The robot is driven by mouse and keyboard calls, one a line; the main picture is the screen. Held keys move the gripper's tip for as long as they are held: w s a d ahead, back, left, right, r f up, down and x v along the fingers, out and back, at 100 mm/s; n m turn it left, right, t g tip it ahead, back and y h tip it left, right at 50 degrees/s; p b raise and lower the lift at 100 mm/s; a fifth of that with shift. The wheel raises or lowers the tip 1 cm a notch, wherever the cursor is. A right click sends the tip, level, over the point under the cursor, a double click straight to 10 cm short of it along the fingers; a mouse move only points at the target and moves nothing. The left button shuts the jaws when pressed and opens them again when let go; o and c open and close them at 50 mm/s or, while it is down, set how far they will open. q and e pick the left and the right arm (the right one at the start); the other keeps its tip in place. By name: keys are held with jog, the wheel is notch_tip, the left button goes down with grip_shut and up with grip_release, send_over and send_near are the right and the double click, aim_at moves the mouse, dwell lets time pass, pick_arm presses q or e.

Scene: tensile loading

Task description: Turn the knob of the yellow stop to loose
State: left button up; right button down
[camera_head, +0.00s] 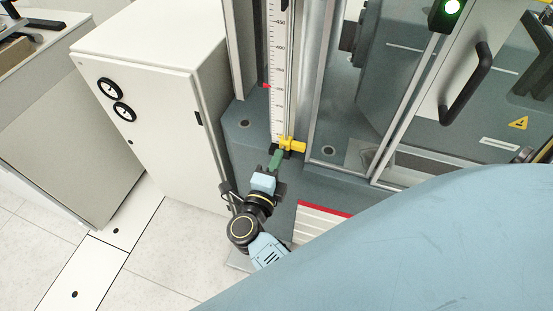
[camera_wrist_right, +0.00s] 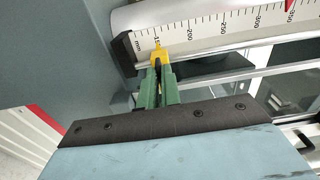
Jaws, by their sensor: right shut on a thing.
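The yellow stop (camera_head: 292,145) sits low on the white millimetre scale (camera_head: 279,80) of the testing machine. My right gripper (camera_head: 277,158) reaches up to it from below. In the right wrist view the green fingers (camera_wrist_right: 157,88) are close together and shut on the yellow stop (camera_wrist_right: 160,57), whose knob is mostly hidden between the fingertips. In that view the stop is beside the low end of the scale (camera_wrist_right: 195,33), near the 150 mark. My left gripper is not in view.
A white cabinet (camera_head: 150,100) with two gauges stands at left. A glazed door with a black handle (camera_head: 466,84) and a green lamp (camera_head: 452,7) are at right. A red marker (camera_head: 266,86) sits higher on the scale. My blue body covers the lower right.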

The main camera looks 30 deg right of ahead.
jog(key=c, duration=1.6)
grip_release()
jog(key=shift+r, duration=0.15)
notch_tip(320, 180, up, 10)
jog(key=p, duration=0.9)
